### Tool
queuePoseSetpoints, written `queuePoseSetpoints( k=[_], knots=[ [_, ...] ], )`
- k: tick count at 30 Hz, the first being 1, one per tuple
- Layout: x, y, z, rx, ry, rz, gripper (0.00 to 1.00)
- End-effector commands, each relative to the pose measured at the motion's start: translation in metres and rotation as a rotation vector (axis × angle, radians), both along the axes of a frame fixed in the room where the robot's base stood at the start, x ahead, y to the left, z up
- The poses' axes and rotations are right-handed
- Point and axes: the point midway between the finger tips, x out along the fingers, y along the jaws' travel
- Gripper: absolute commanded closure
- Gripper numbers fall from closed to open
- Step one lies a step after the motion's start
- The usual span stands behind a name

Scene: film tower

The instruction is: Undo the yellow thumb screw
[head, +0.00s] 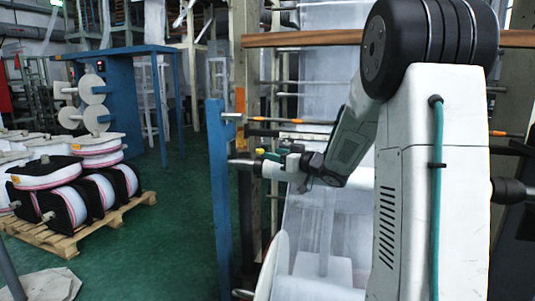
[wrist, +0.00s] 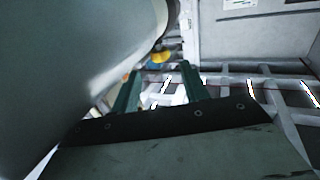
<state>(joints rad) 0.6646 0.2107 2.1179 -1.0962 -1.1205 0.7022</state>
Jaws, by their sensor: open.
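A small yellow part (wrist: 162,57), which looks like the thumb screw, shows in the wrist view just beyond my fingertips, beside the end of a large pale rounded body (wrist: 75,60). My gripper (wrist: 160,70) is open, with its two green fingers apart and the yellow part in line with the gap between them. Nothing is held. In the head view my gripper (head: 263,156) is close to the blue upright post (head: 218,190). The thumb screw is too small to make out surely there. Its lower side is hidden in the wrist view.
A wooden pallet (head: 62,238) with several film reels stands on the green floor at left. A blue table frame (head: 130,50) stands behind. Clear film (head: 318,225) hangs behind my arm, with rollers (head: 300,121) across it. The floor between pallet and post is clear.

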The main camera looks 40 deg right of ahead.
Motion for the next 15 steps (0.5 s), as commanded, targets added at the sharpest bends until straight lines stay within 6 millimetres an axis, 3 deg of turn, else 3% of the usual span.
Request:
queuePoseSetpoints(
  k=[15],
  knots=[
    [-0.0053,0.0007,0.0031,-0.013,0.008,-0.023,0.55]
  ],
)
